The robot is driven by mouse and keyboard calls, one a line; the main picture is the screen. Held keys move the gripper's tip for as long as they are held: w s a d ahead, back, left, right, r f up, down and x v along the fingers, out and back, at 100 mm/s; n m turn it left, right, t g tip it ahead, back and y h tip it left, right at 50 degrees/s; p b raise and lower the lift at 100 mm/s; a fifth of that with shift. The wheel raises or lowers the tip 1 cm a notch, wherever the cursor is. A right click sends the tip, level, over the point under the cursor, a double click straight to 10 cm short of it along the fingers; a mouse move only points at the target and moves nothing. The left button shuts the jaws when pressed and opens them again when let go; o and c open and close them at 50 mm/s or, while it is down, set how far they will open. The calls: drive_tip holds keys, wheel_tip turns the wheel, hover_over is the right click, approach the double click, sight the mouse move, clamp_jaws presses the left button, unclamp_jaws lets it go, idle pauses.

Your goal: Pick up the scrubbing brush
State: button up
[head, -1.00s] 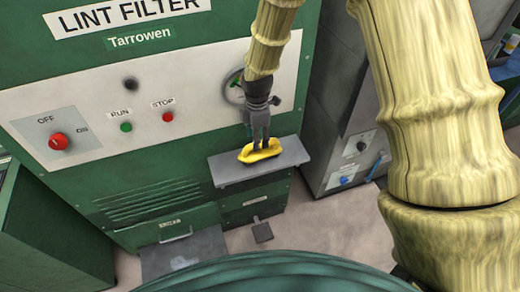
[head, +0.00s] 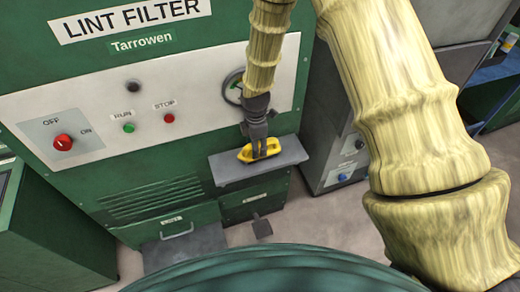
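The yellow scrubbing brush (head: 244,154) lies on a grey shelf (head: 228,174) on the front of the green lint filter machine. My gripper (head: 260,153) comes down from above, and its two dark fingers reach the middle of the brush. The fingers cover part of the brush's middle, and yellow shows on both sides of them. The fingers show slightly apart, but I cannot tell whether they press on the brush. The brush looks to be resting on the shelf.
A handwheel (head: 233,88) on the machine's panel is just behind my gripper. The panel also has a red switch (head: 63,142), a green button (head: 129,128) and a red button (head: 169,118). A grey cabinet (head: 330,120) stands right of the shelf.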

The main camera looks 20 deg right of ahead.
clamp_jaws()
drive_tip(key=shift+r, duration=0.2)
drive_tip(key=shift+r+b, duration=0.9)
drive_tip(key=shift+r, duration=0.4)
drive_tip(key=s+r+b, duration=0.2)
drive_tip(key=s+b, duration=0.2)
drive_tip(key=s, duration=1.2)
drive_tip(key=shift+a+b, duration=0.3)
drive_tip(key=shift+a, duration=0.05)
